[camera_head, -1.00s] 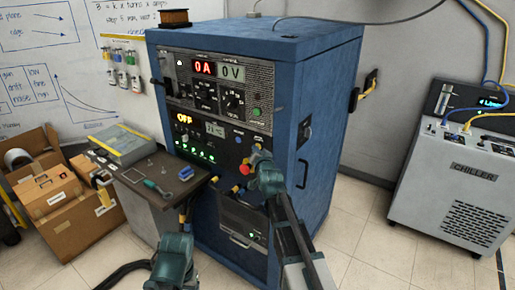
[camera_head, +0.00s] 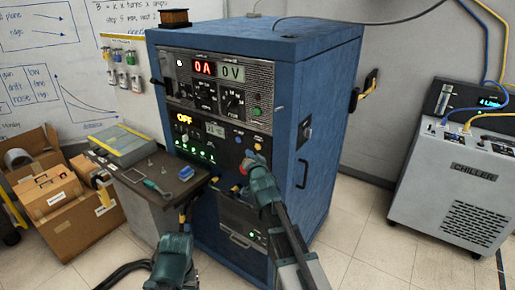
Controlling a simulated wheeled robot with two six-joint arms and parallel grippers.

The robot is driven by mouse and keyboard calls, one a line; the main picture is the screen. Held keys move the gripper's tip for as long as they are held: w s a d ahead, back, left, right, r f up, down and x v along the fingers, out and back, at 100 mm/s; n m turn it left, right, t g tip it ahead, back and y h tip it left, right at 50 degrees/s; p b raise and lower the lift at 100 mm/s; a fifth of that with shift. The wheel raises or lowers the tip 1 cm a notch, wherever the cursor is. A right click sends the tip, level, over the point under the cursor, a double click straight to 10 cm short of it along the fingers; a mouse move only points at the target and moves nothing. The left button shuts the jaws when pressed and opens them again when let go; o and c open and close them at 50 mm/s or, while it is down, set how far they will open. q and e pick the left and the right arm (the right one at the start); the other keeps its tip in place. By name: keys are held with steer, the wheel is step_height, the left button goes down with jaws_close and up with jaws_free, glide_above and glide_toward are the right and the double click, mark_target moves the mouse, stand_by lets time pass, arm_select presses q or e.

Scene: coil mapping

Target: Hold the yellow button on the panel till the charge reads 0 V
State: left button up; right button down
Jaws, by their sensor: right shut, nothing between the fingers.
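The blue cabinet (camera_head: 318,110) carries a black control panel on its front. Its displays read a red 0 A (camera_head: 203,68) and a grey-green 0 V (camera_head: 232,73). A small yellow button (camera_head: 257,147) shows at the panel's right side, just above my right gripper (camera_head: 250,161). The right gripper is shut and empty, its tips close to the panel; I cannot tell whether they touch the button. A red knob (camera_head: 243,170) is partly hidden beside it. My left gripper (camera_head: 178,240) is low in front of the side table; its fingers are not clear.
A yellow OFF readout (camera_head: 184,118) and green lights are on the panel's left. A side table (camera_head: 133,175) with a tool and a blue block stands left of the cabinet. Cardboard boxes (camera_head: 70,205) are farther left. A chiller (camera_head: 460,190) stands right, with free floor between.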

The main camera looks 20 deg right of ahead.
steer(key=shift+s+a, duration=0.85)
steer(key=shift+a, duration=0.25)
steer(key=s+a+f+n+g, duration=0.5)
steer(key=s+a+f+g, duration=0.35)
steer(key=s+f, duration=0.45)
steer(key=s+a+f+n+g, duration=0.2)
steer(key=s+a+n+g, duration=0.1)
steer(key=s, duration=0.7)
steer(key=s+a+f+n+g, duration=0.3)
steer(key=s+a+n+g, duration=0.1)
steer(key=s, duration=0.7)
steer(key=shift+a+n+g+y+p, duration=0.15)
steer(key=shift+n+g+y+p, duration=0.15)
steer(key=shift+g+y+p, duration=0.15)
